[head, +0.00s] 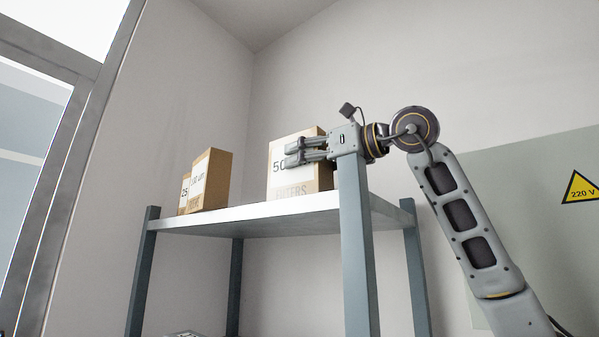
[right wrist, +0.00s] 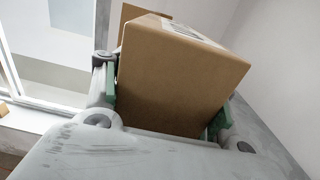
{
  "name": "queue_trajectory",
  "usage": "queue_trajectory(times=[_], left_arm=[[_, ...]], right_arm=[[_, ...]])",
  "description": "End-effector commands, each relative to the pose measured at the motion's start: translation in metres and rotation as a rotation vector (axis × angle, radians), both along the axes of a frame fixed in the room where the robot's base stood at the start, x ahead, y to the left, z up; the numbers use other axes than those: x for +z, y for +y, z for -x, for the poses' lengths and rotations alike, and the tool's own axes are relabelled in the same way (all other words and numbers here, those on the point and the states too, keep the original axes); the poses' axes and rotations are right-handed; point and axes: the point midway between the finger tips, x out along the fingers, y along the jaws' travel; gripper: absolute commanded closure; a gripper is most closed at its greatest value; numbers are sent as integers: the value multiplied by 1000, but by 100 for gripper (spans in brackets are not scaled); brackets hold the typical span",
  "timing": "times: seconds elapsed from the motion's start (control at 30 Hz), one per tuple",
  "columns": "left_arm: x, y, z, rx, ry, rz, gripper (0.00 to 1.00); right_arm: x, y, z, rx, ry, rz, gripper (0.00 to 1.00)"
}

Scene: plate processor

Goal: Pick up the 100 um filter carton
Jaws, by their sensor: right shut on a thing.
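A brown carton with a white label reading "50" (head: 315,178) stands at the right part of the shelf top. My right gripper (head: 303,152) reaches in from the right and is shut on this carton, with finger parts across its label. The carton's plain brown side (right wrist: 175,80) fills the space between the green finger pads in the right wrist view. I cannot tell whether its base touches the shelf. The carton labelled "100 um" (head: 215,180) stands farther left on the shelf, apart from the gripper. My left gripper is not in view.
A carton marked "25" (head: 184,192) stands partly hidden behind the 100 um one. The metal shelf (head: 240,215) has dark posts, and its right front post (head: 356,250) rises close to my gripper. Bare shelf separates the two carton groups. A grey panel with a 220 V sign (head: 580,188) is at right.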

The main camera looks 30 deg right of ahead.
Motion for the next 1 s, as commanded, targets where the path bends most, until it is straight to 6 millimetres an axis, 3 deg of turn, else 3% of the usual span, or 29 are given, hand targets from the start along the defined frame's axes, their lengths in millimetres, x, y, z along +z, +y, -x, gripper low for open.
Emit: queue_trajectory(times=[0.57,1.0], left_arm=[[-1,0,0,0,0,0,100],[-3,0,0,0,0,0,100]], right_arm=[[8,0,1,0,-3,-2,85],[46,0,1,2,-5,-2,85]])
